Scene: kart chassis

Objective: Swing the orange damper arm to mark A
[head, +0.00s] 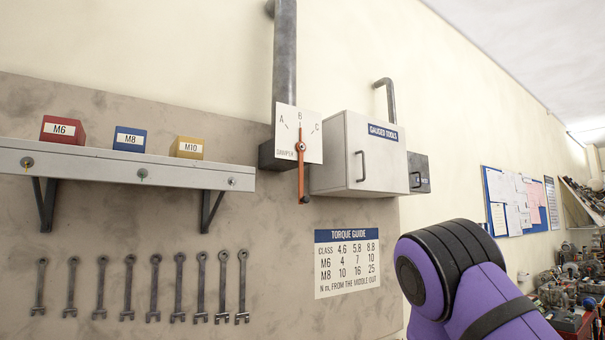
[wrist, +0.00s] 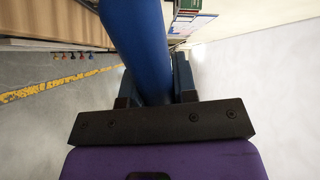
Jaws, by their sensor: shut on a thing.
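In the head view, the orange damper arm (head: 301,175) is pivoted on a white plate (head: 312,153) marked A, B and C. Its short upper tip points at B and its long lower end hangs almost straight down below the plate. Mark A (head: 282,121) is at the upper left of the plate and C at the upper right. In the wrist view, my gripper (wrist: 151,65) is shut on a blue rounded bar (wrist: 138,25) that runs up and out of the picture. My gripper does not show in the head view, and the damper arm does not show in the wrist view.
A grey cabinet (head: 338,150) labelled gauged tools stands right of the damper plate. A shelf (head: 120,170) with red, blue and yellow boxes is on the left, with several wrenches (head: 130,285) below. My purple arm fills the lower right. The wall below the damper arm is clear.

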